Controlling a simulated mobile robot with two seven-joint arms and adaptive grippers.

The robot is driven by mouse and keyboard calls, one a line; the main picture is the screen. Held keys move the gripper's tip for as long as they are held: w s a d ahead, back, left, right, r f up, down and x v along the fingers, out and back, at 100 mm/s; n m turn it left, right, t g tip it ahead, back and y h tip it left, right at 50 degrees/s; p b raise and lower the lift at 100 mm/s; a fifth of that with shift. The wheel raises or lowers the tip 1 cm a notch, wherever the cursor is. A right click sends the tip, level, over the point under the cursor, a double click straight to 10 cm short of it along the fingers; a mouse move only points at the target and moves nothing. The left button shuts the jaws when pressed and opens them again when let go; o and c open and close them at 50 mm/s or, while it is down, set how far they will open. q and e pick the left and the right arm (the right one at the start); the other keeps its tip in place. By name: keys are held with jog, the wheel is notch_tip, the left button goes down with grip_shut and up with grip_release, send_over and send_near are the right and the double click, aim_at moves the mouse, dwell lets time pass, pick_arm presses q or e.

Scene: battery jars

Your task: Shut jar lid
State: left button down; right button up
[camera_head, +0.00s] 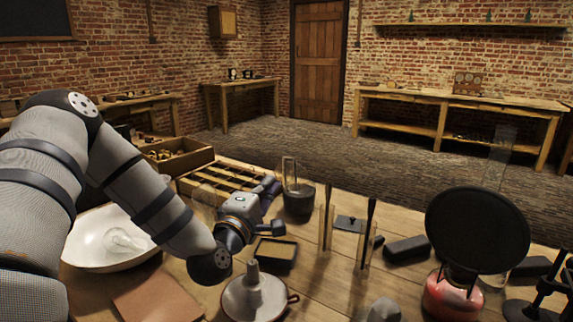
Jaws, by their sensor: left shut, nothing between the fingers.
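A red, glossy jar-like vessel (452,296) stands at the front right of the table. A large round black disc (478,230), which looks like its lid, stands raised and tilted above it, facing me. The join between disc and vessel is not clear. My left gripper (277,208) is shut and empty, over the table left of centre, well to the left of the red vessel and touching nothing that I can make out. My right gripper is not in view.
Between them stand a dark pot (298,200) with a wire handle, clear upright pieces with dark rods (367,235) and a black block (407,249). A white funnel-topped dish (254,297), a white bowl (85,240) and a slatted wooden tray (218,178) are near my left arm.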

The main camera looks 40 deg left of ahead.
aim_at(284, 165)
pick_arm(q)
jog(key=x, duration=0.3)
jog(key=b+x, duration=0.1)
jog(key=x, duration=0.5)
jog(key=shift+w+a+f, duration=0.15)
jog(key=shift+w+f, duration=0.1)
jog(key=shift+w+a+r, duration=0.1)
jog(key=shift+w+r, duration=0.1)
jog(key=shift+w, duration=0.05)
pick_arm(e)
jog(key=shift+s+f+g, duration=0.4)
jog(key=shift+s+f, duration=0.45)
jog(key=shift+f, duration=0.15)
pick_arm(q)
jog(key=shift+w, duration=0.1)
